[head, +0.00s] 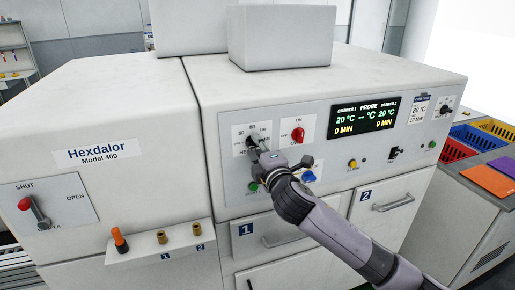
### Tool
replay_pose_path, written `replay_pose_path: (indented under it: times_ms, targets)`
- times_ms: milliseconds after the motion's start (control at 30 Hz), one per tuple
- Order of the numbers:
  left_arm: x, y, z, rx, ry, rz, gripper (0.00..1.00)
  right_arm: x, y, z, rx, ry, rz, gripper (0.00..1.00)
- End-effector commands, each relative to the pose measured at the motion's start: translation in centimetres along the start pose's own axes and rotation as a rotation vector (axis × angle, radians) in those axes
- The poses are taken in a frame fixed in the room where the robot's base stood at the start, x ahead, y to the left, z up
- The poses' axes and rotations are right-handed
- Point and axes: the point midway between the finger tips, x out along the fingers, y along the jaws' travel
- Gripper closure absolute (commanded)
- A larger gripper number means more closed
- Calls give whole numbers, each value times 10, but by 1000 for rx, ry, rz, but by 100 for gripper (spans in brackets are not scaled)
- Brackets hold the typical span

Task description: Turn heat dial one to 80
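Heat dial one (251,141) sits on a white plate on the front of the white machine, with scale marks around it. My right gripper (261,147) reaches up to it from the lower right, its fingertips at the dial's right side. The gripper covers part of the dial and plate, so I cannot tell the dial's exact pointing or whether the fingers grip it. The display (362,117) reads 20 °C and 0 MIN for both drawers, and dashes for the probe. My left gripper is not in view.
A red knob (298,134) is close right of the dial. A blue knob (309,176) and a green button (253,187) lie near my wrist. Drawer 1 (262,236) and drawer 2 (385,205) are below. A red-tipped lever (34,211) is at left. Coloured crates (474,137) stand at right.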

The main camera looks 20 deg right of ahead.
Motion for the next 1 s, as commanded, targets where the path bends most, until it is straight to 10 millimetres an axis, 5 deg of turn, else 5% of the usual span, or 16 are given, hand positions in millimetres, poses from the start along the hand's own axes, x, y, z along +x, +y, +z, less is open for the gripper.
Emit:
replay_pose_path:
  times_ms: [500,1000]
  targets:
    - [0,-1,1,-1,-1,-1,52,0,0,0,0,0,0,100]
    - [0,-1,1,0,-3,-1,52,0,-1,0,26,-1,-1,100]
